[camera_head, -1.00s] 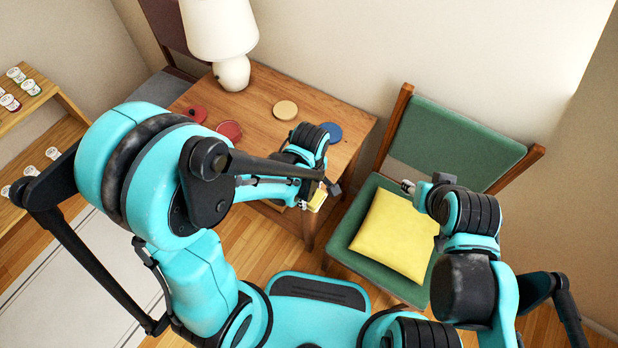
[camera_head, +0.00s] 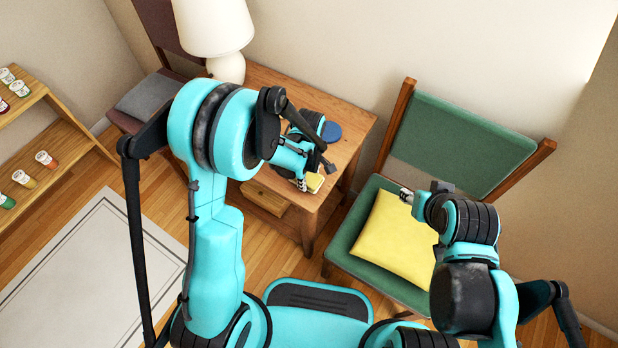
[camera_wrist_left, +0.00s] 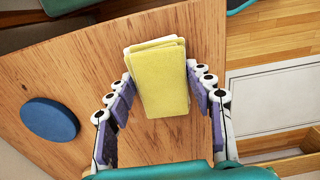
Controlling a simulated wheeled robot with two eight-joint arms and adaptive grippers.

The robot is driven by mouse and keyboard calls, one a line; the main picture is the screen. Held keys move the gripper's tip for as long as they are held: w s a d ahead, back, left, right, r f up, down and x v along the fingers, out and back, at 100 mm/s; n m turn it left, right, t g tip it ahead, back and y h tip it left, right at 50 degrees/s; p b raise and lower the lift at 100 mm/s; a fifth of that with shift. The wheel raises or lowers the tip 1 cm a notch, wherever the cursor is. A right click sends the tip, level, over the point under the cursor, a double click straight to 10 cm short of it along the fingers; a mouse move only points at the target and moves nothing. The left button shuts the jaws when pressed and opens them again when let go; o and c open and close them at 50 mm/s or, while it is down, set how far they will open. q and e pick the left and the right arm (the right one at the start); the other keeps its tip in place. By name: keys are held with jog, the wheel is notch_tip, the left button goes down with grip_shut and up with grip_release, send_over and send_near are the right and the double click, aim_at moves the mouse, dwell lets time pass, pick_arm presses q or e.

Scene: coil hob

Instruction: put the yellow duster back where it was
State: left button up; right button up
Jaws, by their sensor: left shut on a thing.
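The yellow duster (camera_head: 315,182) is a folded cloth over the front right corner of the wooden table (camera_head: 345,150). My left gripper (camera_head: 308,182) is shut on it. In the left wrist view the duster (camera_wrist_left: 160,80) sits between the fingers, over bare tabletop close to an edge. I cannot tell whether it touches the wood. My right gripper (camera_head: 406,195) is in front of the yellow cushion on the green chair, and its jaws are too small to read.
A blue disc (camera_head: 331,132) lies on the table beside my left gripper. A white lamp (camera_head: 226,68) stands at the back. The green chair (camera_head: 350,230) with a yellow cushion (camera_head: 390,240) stands right of the table. A shelf with jars (camera_head: 60,125) is at left.

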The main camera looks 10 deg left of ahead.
pick_arm(q)
jog(key=shift+r, duration=0.1)
jog(key=shift+f, duration=0.25)
jog(key=o, duration=1.1)
jog(key=shift+r, duration=0.1)
